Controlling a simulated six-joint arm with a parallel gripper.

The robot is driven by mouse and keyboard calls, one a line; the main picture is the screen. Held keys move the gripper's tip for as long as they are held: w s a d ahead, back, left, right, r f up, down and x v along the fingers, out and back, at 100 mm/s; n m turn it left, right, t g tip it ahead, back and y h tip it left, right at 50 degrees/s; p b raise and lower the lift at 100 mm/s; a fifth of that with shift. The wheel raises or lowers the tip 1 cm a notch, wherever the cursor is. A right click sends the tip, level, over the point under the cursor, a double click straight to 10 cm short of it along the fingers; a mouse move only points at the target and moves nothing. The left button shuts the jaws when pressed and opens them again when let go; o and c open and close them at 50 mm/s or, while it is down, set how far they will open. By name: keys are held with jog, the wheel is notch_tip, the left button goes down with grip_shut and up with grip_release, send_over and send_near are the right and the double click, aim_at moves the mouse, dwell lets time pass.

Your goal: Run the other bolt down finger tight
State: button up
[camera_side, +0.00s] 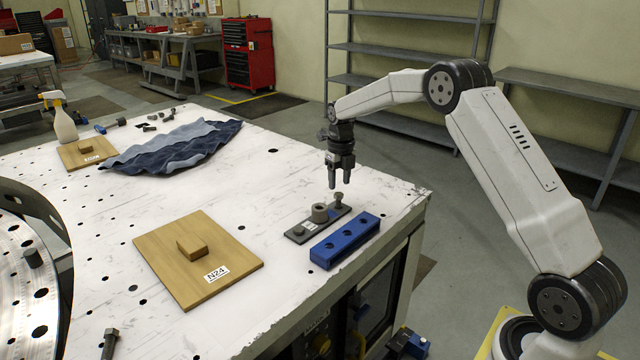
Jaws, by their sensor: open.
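A small dark grey flat plate (325,224) lies near the table's right edge. A short grey round boss (320,212) stands on its middle. A bolt (338,201) stands upright at the plate's far right end, its head raised above the plate. At the near left end is a small round feature (298,230), too small to tell as a bolt head or a hole. My gripper (339,186) points straight down just above the upright bolt, open, with a gap between its fingers. Another dark bolt (109,343) stands at the table's front left.
A blue block with holes (345,241) lies right beside the plate. A wooden board (160,262) labelled N24 bears a small wood block. A large round metal plate (18,285) with holes is at the left edge. A blue cloth (172,146) and spray bottle (62,122) are farther back.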

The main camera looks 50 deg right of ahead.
aim_at(339, 194)
notch_tip(339, 194, down, 4)
jog(key=shift+r, duration=0.1)
jog(key=n, duration=0.3)
jog(key=shift+n, duration=0.3)
jog(key=n, duration=0.9)
jog(key=shift+r+n, duration=0.1)
jog(key=shift+n, duration=0.2)
jog(key=n, duration=0.8)
jog(key=shift+n, duration=0.4)
jog(key=n, duration=0.8)
jog(key=shift+n, duration=2.9)
